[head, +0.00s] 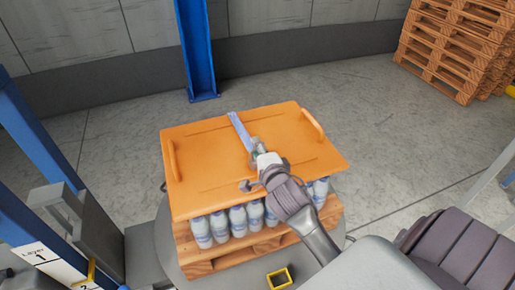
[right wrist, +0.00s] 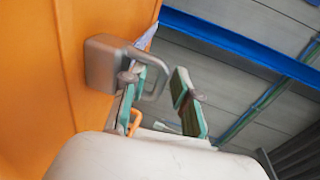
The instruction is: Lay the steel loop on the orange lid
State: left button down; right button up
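The orange lid (head: 215,165) lies flat on a pallet of bottles, with a raised handle bar at either side. It fills the left of the right wrist view (right wrist: 40,70). My right gripper (head: 256,152) is over the lid's middle. In the right wrist view its green-padded fingers (right wrist: 159,80) are spread apart. The steel loop (right wrist: 103,62), a grey block with a thin bent bar, is against or close to the lid; its bar shows between the fingertips, apart from the right finger. Whether the left finger touches it, I cannot tell. My left gripper is out of view.
A pale blue strip (head: 240,130) lies on the lid next to my gripper. White bottles (head: 238,220) stand beneath the lid on a wooden pallet (head: 200,265). A blue post (head: 195,50) stands behind; stacked pallets (head: 458,45) are at the back right. The floor between is clear.

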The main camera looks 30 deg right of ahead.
jog(key=shift+r, duration=0.3)
jog(key=b+v, duration=0.1)
jog(key=v, duration=1.1)
jog(key=shift+b, duration=0.4)
jog(key=shift+f, duration=0.15)
